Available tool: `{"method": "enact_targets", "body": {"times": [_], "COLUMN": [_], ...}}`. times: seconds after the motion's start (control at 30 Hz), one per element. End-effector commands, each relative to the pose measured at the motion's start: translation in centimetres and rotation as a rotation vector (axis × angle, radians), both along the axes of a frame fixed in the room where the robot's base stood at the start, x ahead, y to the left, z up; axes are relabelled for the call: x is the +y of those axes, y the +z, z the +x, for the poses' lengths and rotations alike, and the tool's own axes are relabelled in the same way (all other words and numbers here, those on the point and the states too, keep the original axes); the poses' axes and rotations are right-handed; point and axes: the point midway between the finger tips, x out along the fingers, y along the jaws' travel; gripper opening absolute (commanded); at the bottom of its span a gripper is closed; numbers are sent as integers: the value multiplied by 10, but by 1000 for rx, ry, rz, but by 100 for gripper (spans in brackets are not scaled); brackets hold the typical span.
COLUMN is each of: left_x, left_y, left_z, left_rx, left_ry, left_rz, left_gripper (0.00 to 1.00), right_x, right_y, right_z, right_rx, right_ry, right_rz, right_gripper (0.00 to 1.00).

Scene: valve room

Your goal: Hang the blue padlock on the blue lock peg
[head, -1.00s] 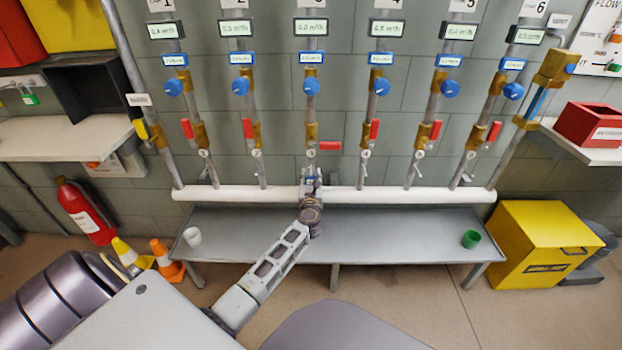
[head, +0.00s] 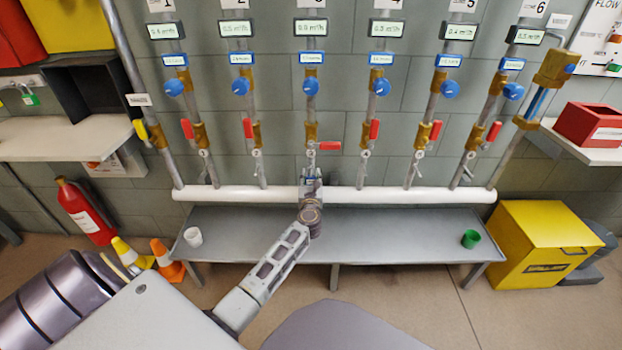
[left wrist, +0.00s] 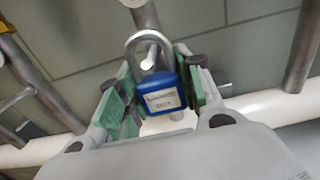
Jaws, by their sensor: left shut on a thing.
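My left gripper (left wrist: 160,98) is shut on the blue padlock (left wrist: 162,95), its green finger pads on either side of the body. The padlock hangs upright, its silver shackle closed-looking and pointing up. A pale grey peg (left wrist: 151,62) shows inside the shackle's loop; I cannot tell whether it passes through or lies behind, and no blue shows on it. In the head view my left gripper (head: 311,170) is at the third pipe, just below the red-handled valve (head: 322,146). The padlock is too small there to make out clearly. My right gripper is not in view.
Other pipes with red valve handles (head: 248,128) and blue knobs (head: 240,86) stand on both sides. A white horizontal pipe (head: 410,195) runs just behind my gripper.

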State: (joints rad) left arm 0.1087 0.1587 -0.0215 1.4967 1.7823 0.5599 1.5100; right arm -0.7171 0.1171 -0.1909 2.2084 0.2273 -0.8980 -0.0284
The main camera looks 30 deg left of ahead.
Motion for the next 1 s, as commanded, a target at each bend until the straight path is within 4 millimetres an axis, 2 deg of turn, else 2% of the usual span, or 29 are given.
{"method": "enact_targets", "body": {"times": [1.0], "left_x": [-16], "left_y": [1], "left_z": [-26], "left_rx": [-1], "left_ry": [0], "left_rz": [-1], "left_gripper": [9], "right_x": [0], "right_y": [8], "right_z": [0], "right_rx": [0], "right_ry": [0], "right_rz": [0], "right_gripper": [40]}}
